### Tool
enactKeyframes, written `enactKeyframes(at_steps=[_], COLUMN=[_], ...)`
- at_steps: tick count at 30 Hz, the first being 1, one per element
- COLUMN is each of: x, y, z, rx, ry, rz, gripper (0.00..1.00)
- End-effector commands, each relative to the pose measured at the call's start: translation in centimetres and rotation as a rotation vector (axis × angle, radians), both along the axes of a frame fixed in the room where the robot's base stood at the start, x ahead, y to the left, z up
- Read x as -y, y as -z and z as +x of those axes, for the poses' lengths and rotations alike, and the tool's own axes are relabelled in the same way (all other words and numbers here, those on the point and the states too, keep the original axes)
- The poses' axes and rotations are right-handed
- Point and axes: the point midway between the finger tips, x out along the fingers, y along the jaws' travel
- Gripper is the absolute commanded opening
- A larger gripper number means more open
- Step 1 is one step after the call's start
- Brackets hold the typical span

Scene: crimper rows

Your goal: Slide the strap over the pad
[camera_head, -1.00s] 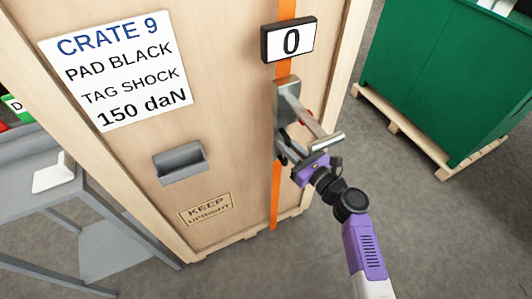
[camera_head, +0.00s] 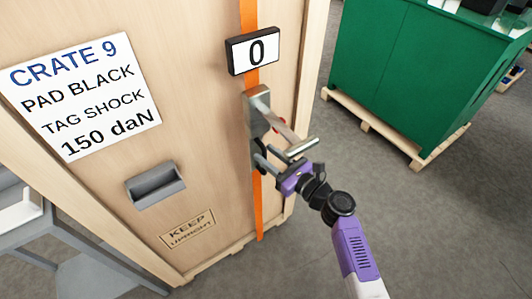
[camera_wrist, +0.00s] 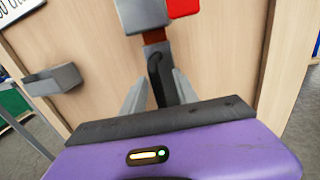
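An orange strap (camera_head: 257,208) runs vertically down the wooden crate (camera_head: 215,110). A grey metal tensioning tool (camera_head: 258,103) with long handles sits over the strap below a display reading 0 (camera_head: 252,51). My gripper (camera_head: 268,170) is by the tool's lower end, close to the strap. In the wrist view its two grey fingers (camera_wrist: 158,90) stand apart, with a dark elongated part (camera_wrist: 158,78) between them. I cannot tell whether they press on it. A grey block (camera_wrist: 142,15) and a red part (camera_wrist: 183,7) show above. No black pad is clearly visible.
A label (camera_head: 82,95) reads CRATE 9, PAD BLACK, TAG SHOCK, 150 daN. A grey holder (camera_head: 155,185) is on the crate's face. A grey table (camera_head: 75,237) stands at lower left. A green crate (camera_head: 410,75) on a pallet is at upper right, with open floor before it.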

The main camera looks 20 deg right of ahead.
Motion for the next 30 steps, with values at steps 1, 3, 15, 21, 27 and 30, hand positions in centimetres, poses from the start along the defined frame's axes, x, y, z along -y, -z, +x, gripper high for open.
enactKeyframes(at_steps=[1, 3, 15, 21, 27, 30], x=[0.5, 1.1, 3.3, 3.4, 3.4, 3.4], y=[0.1, 0.1, 0.0, 0.0, 0.0, 0.0], z=[-0.7, -1.8, -5.6, -5.7, -5.7, -5.7], rx=[-0.001, -0.002, 0.0, 0.0, 0.0, 0.0], ry=[0.004, 0.005, 0.004, 0.004, 0.004, 0.004], rz=[0.002, 0.001, -0.001, 0.0, 0.0, 0.0], gripper=[0.36, 0.36, 0.36, 0.36, 0.36, 0.36])
